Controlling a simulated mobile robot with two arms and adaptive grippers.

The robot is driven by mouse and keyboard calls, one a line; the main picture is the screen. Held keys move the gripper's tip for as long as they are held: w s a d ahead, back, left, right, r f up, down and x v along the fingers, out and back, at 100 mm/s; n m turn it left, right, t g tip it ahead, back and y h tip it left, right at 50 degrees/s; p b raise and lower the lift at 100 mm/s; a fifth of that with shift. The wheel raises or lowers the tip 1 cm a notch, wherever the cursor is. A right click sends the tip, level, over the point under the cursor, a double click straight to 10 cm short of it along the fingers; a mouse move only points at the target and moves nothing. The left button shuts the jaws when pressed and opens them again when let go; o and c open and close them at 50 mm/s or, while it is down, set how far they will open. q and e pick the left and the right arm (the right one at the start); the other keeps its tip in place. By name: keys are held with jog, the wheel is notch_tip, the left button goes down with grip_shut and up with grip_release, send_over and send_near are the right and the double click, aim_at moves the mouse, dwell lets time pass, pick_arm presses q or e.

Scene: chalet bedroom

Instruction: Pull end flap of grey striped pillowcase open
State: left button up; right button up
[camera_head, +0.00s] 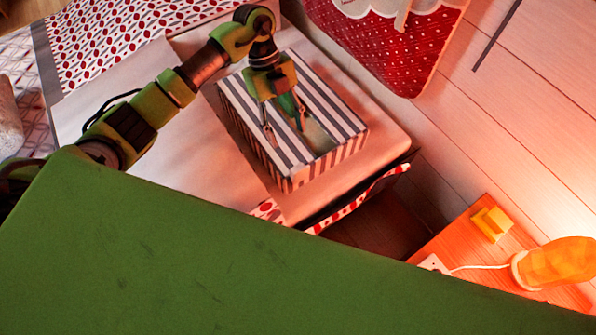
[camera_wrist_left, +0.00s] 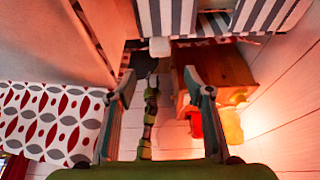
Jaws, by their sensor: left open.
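The grey and white striped pillowcase (camera_head: 338,101) lies on the bed near its corner, box-like in shape. A pale gap (camera_head: 322,138) shows in its upper side near the front end; I cannot tell whether this is the end flap. My left gripper (camera_head: 285,129) points down over the pillowcase, fingers apart, with nothing visibly held. I cannot tell whether the tips touch the cloth. In the left wrist view the striped cloth (camera_wrist_left: 264,15) is at the top edge, beyond the open fingers (camera_wrist_left: 160,78). My right gripper is not in view.
The bed's pale sheet (camera_head: 190,150) surrounds the pillowcase, with a red-patterned cover (camera_head: 130,35) behind. A red quilted hanging (camera_head: 385,40) is on the plank wall. A wooden bedside table (camera_head: 455,240) with a yellow object (camera_head: 491,223) and a lit lamp (camera_head: 556,263) stands lower right.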

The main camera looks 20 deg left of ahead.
aim_at(297, 167)
pick_arm(q)
jog(key=p+x, duration=0.1)
jog(key=x, duration=1.3)
grip_shut()
